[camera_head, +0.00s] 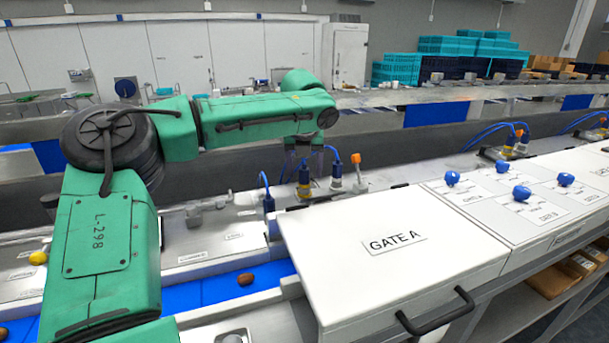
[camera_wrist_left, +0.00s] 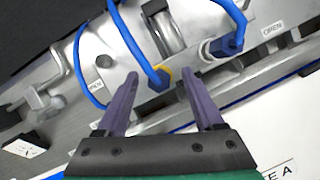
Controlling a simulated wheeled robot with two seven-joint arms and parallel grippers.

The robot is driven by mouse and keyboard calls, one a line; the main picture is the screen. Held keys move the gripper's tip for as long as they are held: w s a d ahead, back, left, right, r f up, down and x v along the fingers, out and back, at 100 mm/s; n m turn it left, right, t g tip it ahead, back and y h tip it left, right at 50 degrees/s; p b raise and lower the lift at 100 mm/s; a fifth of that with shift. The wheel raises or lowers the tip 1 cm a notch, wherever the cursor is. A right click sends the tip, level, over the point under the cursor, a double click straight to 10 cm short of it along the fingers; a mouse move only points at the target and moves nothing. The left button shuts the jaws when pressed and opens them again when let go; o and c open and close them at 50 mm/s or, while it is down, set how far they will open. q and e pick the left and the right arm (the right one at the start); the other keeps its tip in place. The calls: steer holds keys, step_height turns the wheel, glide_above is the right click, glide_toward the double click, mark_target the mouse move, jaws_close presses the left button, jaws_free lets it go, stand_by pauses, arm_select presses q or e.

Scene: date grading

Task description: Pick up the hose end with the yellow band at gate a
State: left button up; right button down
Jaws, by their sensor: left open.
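The hose end with the yellow band (camera_wrist_left: 157,82) shows in the left wrist view as a blue fitting with a blue hose rising from it. It sits at the metal fixture behind the white gate A box (camera_head: 460,262). In the head view a fitting with a yellow part (camera_head: 304,188) shows there, partly behind my gripper. My left gripper (camera_head: 304,163) is open above the fixture. In the left wrist view its two purple fingers (camera_wrist_left: 157,76) appear on either side of the banded hose end; I cannot tell whether they touch it.
A second blue hose end (camera_wrist_left: 217,48) stands close to the right finger, and its hose loops overhead. An orange-topped lever (camera_head: 356,160) stands right of the hoses. Blue knobs (camera_head: 521,193) sit on the white panel at right. A brown date (camera_head: 246,279) lies on the blue belt.

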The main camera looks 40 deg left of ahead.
mark_target(305, 178)
arm_select(q)
steer(key=p+x, duration=0.1)
steer(key=x, duration=0.2)
steer(key=shift+w+a, duration=0.2)
steer(key=shift+f, duration=0.3)
steer(key=shift+s, duration=0.15)
jaws_close()
